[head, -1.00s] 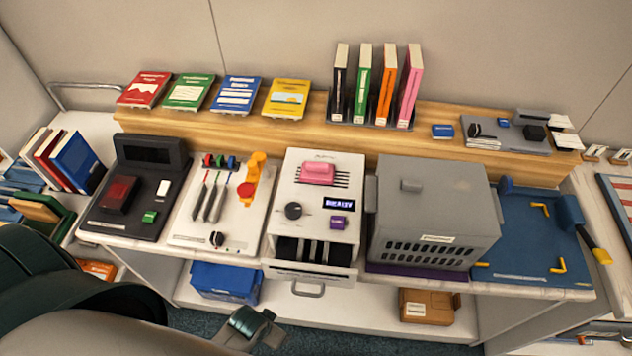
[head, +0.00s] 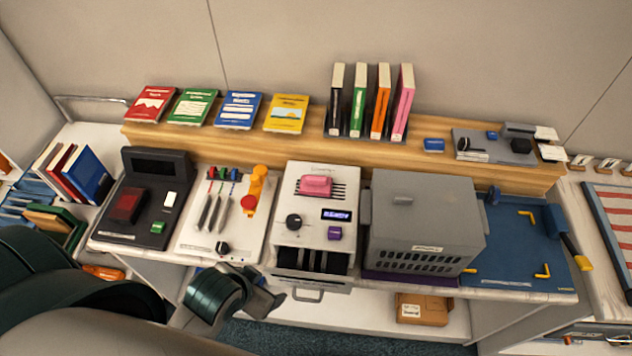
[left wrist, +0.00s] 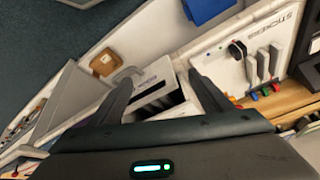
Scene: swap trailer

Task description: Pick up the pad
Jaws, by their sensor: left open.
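No single thing is clearly marked as the pad. A pink block (head: 316,186) lies on top of the white machine (head: 345,190), and a small blue block (head: 434,145) lies on the wooden ledge. I cannot tell whether either is the pad. My left gripper (head: 272,299) is open in front of the counter, low and left of the white machine's dark slotted front (head: 311,261). In the left wrist view the spread fingers (left wrist: 160,80) have the white machine's front (left wrist: 152,88) between them, with nothing gripped. My right gripper is out of view.
A grey vented box (head: 425,215) stands right of the white machine, and a blue mat (head: 515,245) lies beyond it. A tool board (head: 205,235) and black device (head: 130,225) stand left. Books (head: 360,100) stand on the ledge. A brown box (head: 424,309) sits below.

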